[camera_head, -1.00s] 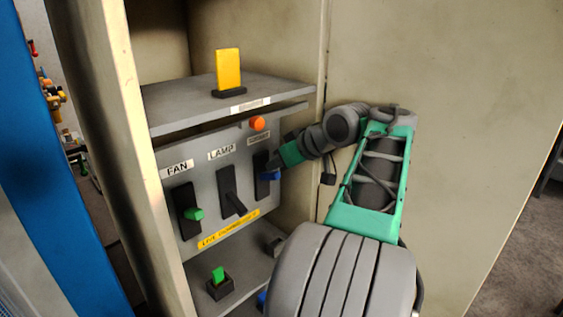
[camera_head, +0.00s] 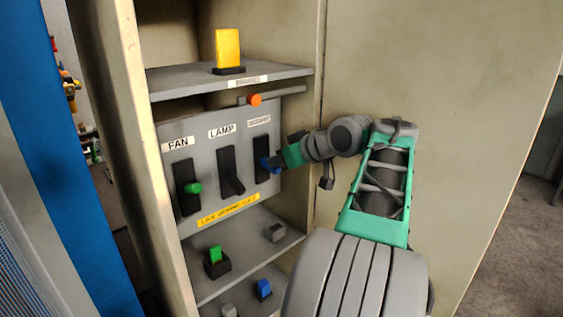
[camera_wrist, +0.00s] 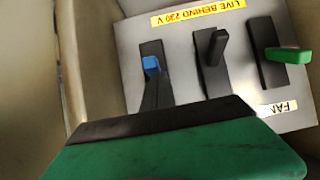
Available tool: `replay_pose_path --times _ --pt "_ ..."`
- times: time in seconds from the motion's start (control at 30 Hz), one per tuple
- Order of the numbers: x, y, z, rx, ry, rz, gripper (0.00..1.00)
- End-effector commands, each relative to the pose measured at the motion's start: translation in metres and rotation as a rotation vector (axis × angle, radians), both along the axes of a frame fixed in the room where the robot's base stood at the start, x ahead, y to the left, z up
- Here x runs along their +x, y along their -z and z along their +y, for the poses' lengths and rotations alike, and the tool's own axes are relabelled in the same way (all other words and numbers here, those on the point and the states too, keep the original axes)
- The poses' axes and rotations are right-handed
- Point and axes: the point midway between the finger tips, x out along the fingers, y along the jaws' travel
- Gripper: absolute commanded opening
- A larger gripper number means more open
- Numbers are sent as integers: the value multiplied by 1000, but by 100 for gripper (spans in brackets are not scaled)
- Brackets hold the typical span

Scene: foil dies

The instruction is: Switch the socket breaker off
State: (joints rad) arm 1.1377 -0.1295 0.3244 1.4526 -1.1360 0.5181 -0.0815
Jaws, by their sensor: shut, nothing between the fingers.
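The grey breaker panel (camera_head: 213,180) inside the cabinet has three dark slots labelled FAN, LAMP and a third label (camera_head: 259,121), too blurred to read surely. The third breaker has a blue lever (camera_head: 265,163), in the lower half of its slot; it also shows in the wrist view (camera_wrist: 151,63). The LAMP lever (camera_head: 235,185) is dark and the FAN lever (camera_head: 193,188) is green. My gripper (camera_head: 280,160) is shut and empty, just right of the blue lever. In the wrist view my gripper (camera_wrist: 165,118) covers the lower part of the picture; contact with the lever cannot be told.
An orange knob (camera_head: 254,100) sits on a bar above the panel. A yellow block (camera_head: 228,45) stands on the upper shelf. Below are a green block (camera_head: 215,254) in a dark holder, a blue block (camera_head: 264,288) and a grey block (camera_head: 275,232). The cabinet's right wall (camera_head: 298,190) is close beside my gripper.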

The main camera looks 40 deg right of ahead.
Motion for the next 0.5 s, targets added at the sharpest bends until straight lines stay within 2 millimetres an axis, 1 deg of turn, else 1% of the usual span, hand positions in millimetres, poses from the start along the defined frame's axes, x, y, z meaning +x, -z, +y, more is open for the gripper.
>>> replay_pose_path --times 0.03,0.13,0.17,0.37,0.5 --pt "-4 7 -3 1 8 1 0" --pt "-8 15 -7 1 15 1 0" --pt "-8 11 -8 1 16 1 0" --pt "-8 9 -7 0 15 1 0" --pt "-7 3 -7 0 14 0 0"
